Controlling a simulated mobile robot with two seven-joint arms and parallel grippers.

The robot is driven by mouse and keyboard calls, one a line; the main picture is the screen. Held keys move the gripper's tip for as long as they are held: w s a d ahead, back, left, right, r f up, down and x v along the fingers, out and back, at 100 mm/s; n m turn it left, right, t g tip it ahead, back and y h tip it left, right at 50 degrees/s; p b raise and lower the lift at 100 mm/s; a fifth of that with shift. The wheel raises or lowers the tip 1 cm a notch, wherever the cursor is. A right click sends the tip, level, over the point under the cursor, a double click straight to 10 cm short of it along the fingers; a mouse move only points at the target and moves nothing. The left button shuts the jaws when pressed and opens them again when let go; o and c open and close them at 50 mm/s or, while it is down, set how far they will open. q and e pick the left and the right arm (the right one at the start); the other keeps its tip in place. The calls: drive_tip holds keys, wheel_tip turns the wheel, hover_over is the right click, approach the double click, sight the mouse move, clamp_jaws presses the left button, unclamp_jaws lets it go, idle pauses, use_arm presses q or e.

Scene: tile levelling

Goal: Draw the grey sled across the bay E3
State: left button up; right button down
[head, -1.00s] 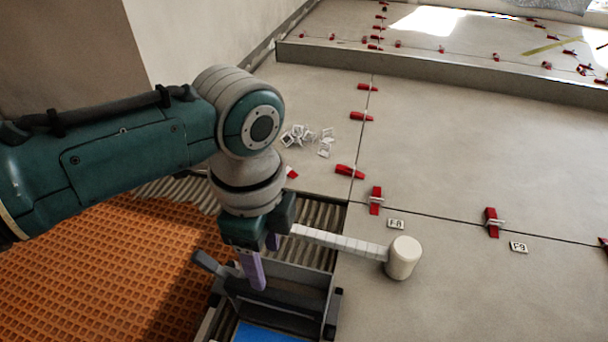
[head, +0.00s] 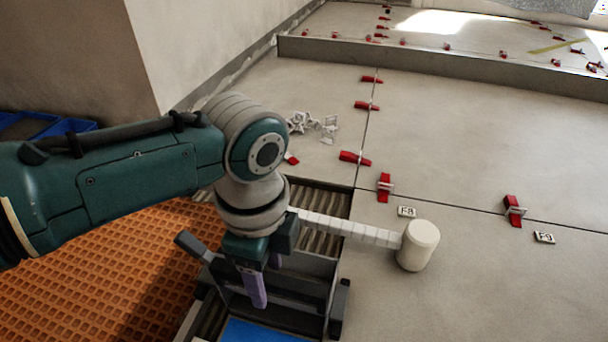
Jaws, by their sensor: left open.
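The grey sled (head: 318,268) is an open-topped box frame with dark end pieces, at the bottom centre of the head view. It stands over a bay of ribbed grey mortar (head: 325,203). No E3 label is readable. My left gripper (head: 260,290) points down at the sled with its purple fingers, open. The fingers overlap the sled's inside in this view; I cannot tell whether they touch it. The wrist hides part of the sled's far side and of the bay. My right gripper is not in view.
A mallet with a white head (head: 418,246) lies on the tiles right of the sled, its handle running behind my left gripper. Red wedges (head: 385,187) sit along the joints. White clips (head: 310,122) lie loose behind. Orange matting (head: 130,262) is at left, a raised step (head: 440,62) behind.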

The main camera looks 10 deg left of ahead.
use_arm(q)
drive_tip(key=shift+r, duration=0.1)
clamp_jaws()
idle(0.3)
idle(1.0)
